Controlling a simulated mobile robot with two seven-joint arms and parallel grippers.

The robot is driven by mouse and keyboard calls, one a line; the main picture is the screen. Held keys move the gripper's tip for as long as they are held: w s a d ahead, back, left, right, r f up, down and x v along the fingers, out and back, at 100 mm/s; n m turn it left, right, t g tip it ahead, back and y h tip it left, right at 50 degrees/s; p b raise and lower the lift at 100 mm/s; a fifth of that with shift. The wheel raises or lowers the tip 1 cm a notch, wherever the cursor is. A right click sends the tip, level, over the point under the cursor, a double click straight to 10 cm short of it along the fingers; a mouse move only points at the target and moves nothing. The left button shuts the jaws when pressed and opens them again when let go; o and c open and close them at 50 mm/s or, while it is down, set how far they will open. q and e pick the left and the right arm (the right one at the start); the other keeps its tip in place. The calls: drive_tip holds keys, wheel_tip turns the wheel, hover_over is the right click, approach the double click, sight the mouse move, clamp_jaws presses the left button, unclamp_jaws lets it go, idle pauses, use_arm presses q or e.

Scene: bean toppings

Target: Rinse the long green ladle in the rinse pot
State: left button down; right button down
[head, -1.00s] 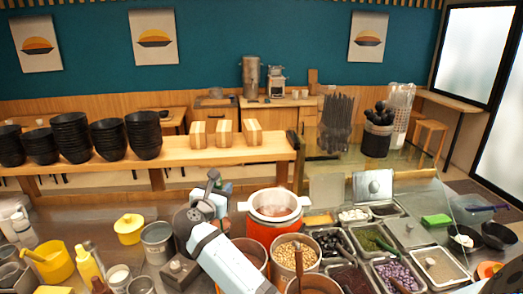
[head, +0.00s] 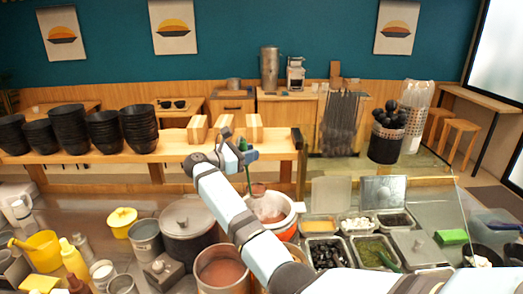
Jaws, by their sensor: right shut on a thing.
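My right gripper (head: 239,154) is shut on the upper handle of the long green ladle (head: 246,172). The ladle hangs nearly upright with its lower end at the red pot with a white rim (head: 288,222). My forearm covers part of this pot, and I cannot tell whether the ladle's bowl is inside it. A wide steel pot with reddish-brown contents (head: 198,276) stands nearer. I cannot tell which of these is the rinse pot. My left gripper is not in view.
A lidded grey pot (head: 188,222) stands left of the red pot. Topping trays (head: 372,250) fill the right counter. Stacks of black bowls (head: 138,130) and wooden boxes (head: 197,130) stand on the shelf behind.

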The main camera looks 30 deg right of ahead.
drive_tip(key=shift+d, duration=0.1)
drive_tip(key=shift+f, duration=0.45)
drive_tip(key=shift+a+f, duration=0.2)
drive_tip(key=shift+f, duration=0.2)
drive_tip(key=s+d+f+m+t+y+b, duration=0.2)
drive_tip(key=s+d+f+m, duration=0.3)
drive_tip(key=s, duration=0.3)
drive_tip(key=s+d+f+m+t+y+b, duration=0.3)
drive_tip(key=s+d+f+m+y+b, duration=0.1)
drive_tip(key=s+f, duration=0.3)
drive_tip(key=shift+s+d+f+m+y+b, duration=0.2)
drive_tip(key=shift+s+d+m+y+b, duration=0.2)
drive_tip(key=shift+s+y+b, duration=0.25)
